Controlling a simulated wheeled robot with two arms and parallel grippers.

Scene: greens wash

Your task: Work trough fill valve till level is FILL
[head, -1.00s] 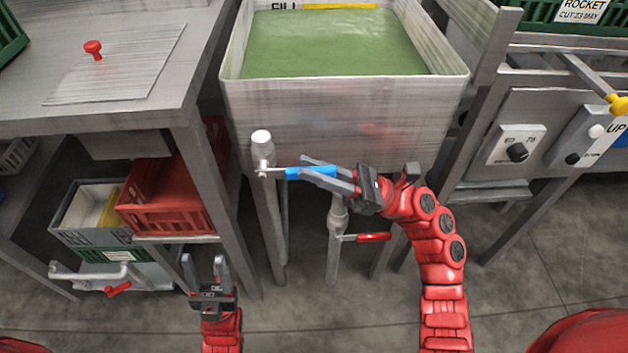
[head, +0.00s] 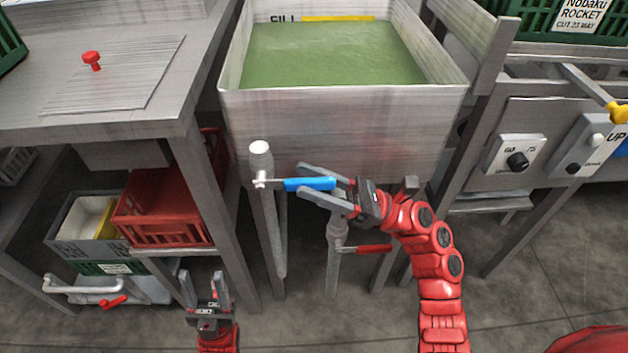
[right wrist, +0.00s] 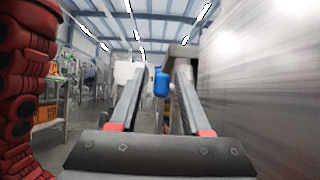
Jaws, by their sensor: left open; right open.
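The trough (head: 345,120) holds green water (head: 330,55), whose far edge lies just below the yellow line (head: 338,18) beside the word FILL. The valve (head: 260,160) with a blue lever (head: 308,184) stands at the trough's front left; the lever points right, roughly level. My right gripper (head: 303,181) is open, with its fingers above and below the blue lever. In the right wrist view the blue lever end (right wrist: 161,84) shows between the spread fingers. I cannot tell whether either finger touches it. My left gripper (head: 206,276) is open and empty, low at the left.
A second valve with a red lever (head: 372,249) sits under the trough, close below my right gripper. A steel table (head: 120,125) is at left, above a red crate (head: 165,215). A control panel with a black knob (head: 517,161) is at right.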

